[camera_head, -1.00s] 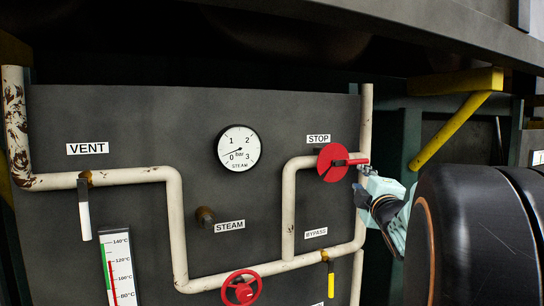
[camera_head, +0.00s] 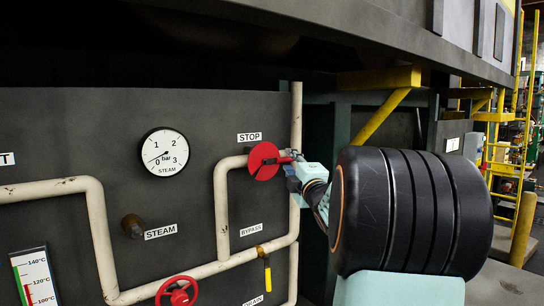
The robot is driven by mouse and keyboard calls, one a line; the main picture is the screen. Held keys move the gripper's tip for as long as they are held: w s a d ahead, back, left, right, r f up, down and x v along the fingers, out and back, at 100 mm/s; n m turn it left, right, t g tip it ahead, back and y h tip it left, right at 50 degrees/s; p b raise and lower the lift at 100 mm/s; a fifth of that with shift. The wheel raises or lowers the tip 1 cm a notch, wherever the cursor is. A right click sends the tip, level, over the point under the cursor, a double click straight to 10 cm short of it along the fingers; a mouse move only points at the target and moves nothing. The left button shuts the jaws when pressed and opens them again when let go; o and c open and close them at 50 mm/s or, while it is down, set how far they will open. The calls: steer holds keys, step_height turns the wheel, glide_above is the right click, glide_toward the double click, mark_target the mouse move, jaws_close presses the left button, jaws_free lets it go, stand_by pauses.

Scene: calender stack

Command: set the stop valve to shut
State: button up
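The stop valve (camera_head: 263,160) is a red disc with a short red lever, below the STOP label on the grey panel. Its lever (camera_head: 284,160) points right, roughly level, in line with the short run of pipe. My gripper (camera_head: 295,156) is at the right end of the lever, touching it or very close. It is small and partly hidden here, so I cannot tell whether its fingers are shut on the lever. My pale arm reaches in from the right.
Cream pipes (camera_head: 222,200) run around the valve. Below are a yellow-handled valve (camera_head: 267,275) and a red handwheel (camera_head: 177,292). A pressure gauge (camera_head: 164,152) is at the left. A yellow bracket (camera_head: 380,115) stands behind, above my arm.

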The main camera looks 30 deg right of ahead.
steer(key=shift+x, duration=1.15)
steer(key=shift+c, duration=0.3)
jaws_close()
